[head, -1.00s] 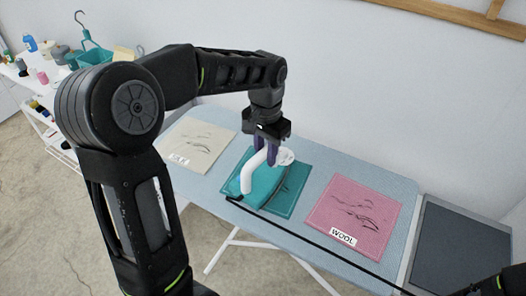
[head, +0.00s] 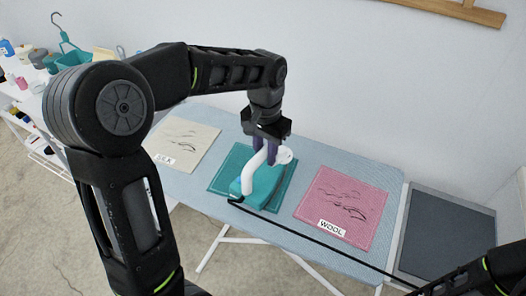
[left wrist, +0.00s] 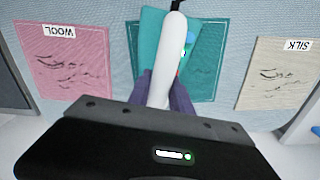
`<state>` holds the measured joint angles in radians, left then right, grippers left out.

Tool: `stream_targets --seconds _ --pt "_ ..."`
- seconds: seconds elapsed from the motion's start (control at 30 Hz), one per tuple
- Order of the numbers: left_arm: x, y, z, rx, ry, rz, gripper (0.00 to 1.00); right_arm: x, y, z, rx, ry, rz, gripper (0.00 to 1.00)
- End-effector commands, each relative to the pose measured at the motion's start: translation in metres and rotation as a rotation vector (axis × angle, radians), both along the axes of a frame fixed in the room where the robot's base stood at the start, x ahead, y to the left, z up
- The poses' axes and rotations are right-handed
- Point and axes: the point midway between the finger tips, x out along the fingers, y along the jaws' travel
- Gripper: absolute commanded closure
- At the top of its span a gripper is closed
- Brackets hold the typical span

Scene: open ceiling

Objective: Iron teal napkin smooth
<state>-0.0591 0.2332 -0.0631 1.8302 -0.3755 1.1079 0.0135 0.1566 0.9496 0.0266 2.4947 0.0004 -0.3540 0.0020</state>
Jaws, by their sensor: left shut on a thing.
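The teal napkin (head: 222,180) lies flat on the ironing board between two other cloths. It also shows in the left wrist view (left wrist: 206,70). A teal iron (head: 268,192) with a white handle (head: 250,176) rests on the napkin, covering its middle and right part. My left gripper (head: 265,150) is shut on the iron's handle from above, its purple fingers on either side. The left wrist view shows the handle (left wrist: 172,55) between the fingers (left wrist: 162,92). The napkin under the iron is hidden. I see no crease lines on the uncovered part. My right gripper's fingers are not visible.
A pink cloth labelled WOOL (head: 355,195) lies right of the napkin, a cream SILK cloth (head: 190,140) left. Both show dark crease lines. A dark panel (head: 450,240) adjoins the board's right end. A black cord (head: 320,245) runs along the front. Shelves with bottles stand left.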

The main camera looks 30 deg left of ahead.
Motion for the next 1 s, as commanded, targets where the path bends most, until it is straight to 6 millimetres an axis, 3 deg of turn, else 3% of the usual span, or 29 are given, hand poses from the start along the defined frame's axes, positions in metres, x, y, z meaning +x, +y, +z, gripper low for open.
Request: stream_targets --seconds 0.4,1.0 --pt "0.004 -0.031 -0.001 -0.002 -0.004 -0.003 1.0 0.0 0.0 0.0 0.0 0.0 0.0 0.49" --pt "0.004 -0.033 0.0 -0.002 -0.002 -0.002 1.0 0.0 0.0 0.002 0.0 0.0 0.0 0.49"
